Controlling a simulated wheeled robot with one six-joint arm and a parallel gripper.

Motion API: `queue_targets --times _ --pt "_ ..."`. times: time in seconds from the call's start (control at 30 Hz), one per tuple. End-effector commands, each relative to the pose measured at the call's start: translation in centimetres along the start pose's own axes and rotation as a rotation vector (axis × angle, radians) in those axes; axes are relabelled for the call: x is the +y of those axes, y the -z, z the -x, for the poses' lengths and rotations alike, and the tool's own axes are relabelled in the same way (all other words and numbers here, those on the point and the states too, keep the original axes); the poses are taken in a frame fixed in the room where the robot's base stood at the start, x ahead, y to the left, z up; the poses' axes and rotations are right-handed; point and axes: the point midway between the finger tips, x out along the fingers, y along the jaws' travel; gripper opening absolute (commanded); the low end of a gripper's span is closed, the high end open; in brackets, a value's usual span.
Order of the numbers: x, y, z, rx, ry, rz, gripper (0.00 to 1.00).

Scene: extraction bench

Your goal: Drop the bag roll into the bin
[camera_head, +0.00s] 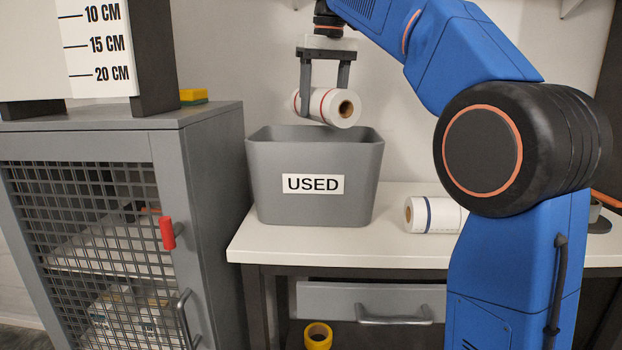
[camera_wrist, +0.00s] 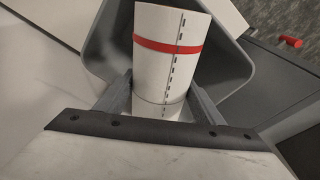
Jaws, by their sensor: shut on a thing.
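A white bag roll with a red band (camera_head: 324,107) is held in my gripper (camera_head: 325,105), above the open top of the grey bin labelled USED (camera_head: 315,205). The roll lies on its side, with its brown core end facing right. In the wrist view the roll (camera_wrist: 170,65) sits between the two fingers of my gripper (camera_wrist: 160,95), and the rim of the bin (camera_wrist: 97,62) shows around and beyond it. The bin stands upright on the white bench. Its inside is mostly hidden in the head view.
A second white roll with a blue band (camera_head: 432,215) lies on the white bench (camera_head: 380,250), right of the bin. A grey mesh-door cabinet (camera_head: 215,170) stands at the left with a yellow-green sponge (camera_head: 193,96) on top. A yellow tape roll (camera_head: 318,336) is below the bench.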

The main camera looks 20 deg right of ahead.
Motion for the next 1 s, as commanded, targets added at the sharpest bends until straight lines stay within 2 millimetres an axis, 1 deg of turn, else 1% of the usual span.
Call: queue_targets --times 0.1,0.37,0.4,0.47,0.5,0.83,0.93,1.0 --pt "0.0 0.3 -0.3 0.000 0.000 0.000 0.31" --pt "0.0 0.4 -0.4 0.001 0.000 0.001 0.31" --pt "0.0 0.4 -0.4 0.001 0.000 0.001 0.64" --pt "0.0 0.4 -0.4 0.001 0.000 0.001 0.78" --pt "0.0 0.4 -0.4 0.001 0.000 0.001 0.84" --pt "0.0 0.2 -0.3 0.001 0.000 0.000 0.84" --pt "0.0 -0.3 0.3 0.002 0.000 0.000 0.84" --pt "-0.1 -0.9 1.1 0.003 0.000 -0.001 0.84"
